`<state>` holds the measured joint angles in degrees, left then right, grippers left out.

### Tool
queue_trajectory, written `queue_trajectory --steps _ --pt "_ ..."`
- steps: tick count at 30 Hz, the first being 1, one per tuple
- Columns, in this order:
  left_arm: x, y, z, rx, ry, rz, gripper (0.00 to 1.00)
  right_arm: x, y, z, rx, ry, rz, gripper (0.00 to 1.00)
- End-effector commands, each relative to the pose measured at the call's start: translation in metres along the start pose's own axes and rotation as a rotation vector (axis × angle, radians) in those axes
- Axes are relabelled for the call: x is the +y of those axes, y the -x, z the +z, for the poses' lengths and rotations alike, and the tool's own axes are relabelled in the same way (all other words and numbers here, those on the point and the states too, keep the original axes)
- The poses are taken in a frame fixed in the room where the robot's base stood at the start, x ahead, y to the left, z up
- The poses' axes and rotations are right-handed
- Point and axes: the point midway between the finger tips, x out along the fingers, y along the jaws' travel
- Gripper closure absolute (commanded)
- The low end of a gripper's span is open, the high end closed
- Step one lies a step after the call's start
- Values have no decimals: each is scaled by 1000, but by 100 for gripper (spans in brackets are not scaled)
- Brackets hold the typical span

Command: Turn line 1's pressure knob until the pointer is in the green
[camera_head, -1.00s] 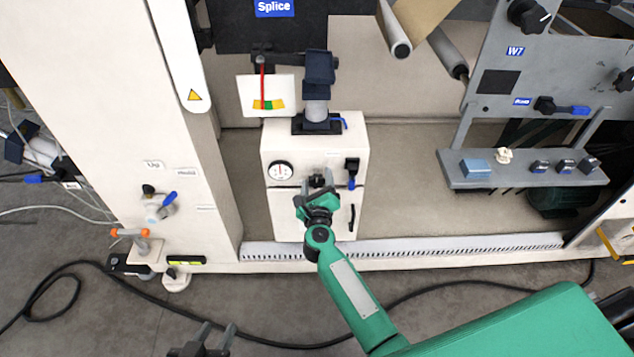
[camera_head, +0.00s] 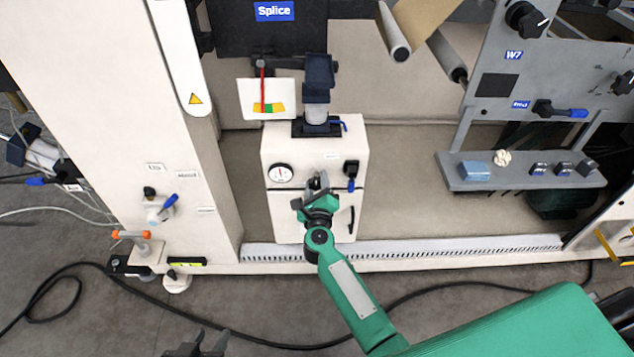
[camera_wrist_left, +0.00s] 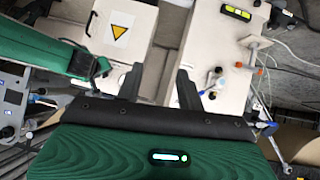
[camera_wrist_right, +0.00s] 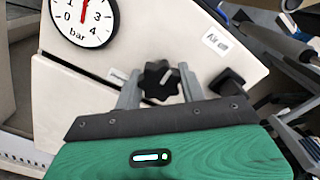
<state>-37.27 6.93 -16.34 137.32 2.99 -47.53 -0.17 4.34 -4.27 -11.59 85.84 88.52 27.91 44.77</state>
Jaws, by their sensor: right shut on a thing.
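The black lobed pressure knob (camera_wrist_right: 160,80) is on the white cabinet (camera_head: 343,140). My right gripper (camera_wrist_right: 158,88) is shut on it, one finger on each side; in the head view the gripper (camera_head: 316,190) partly hides the knob. The round gauge (camera_wrist_right: 85,14), also in the head view (camera_head: 281,173), has a red needle pointing nearly straight up, between 1 and 3 bar. Above, a white card (camera_head: 247,88) carries a coloured band with green in the middle; a red pointer (camera_head: 262,85) hangs to it, at or near the green's left edge. My left gripper (camera_wrist_left: 158,88) is open and empty.
A black switch with a blue tip (camera_head: 351,172) sits right of the knob. A white post with a blue-handled valve (camera_head: 162,205) stands left. A grey shelf (camera_head: 470,183) with small items is at right. A black cable (camera_head: 290,345) crosses the floor.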

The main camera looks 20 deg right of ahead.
Motion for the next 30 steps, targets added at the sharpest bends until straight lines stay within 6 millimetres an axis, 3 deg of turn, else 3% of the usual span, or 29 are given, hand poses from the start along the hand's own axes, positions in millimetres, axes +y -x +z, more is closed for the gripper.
queue_trajectory --steps 8,18,30 --pt "-30 31 9 -244 5 -83 62 -2 0 3 2 172 3 82" --pt "-60 83 24 -550 46 -182 62 -2 0 2 1 402 3 82" --pt "-67 31 67 -619 51 -174 62 -3 0 3 0 717 3 82"
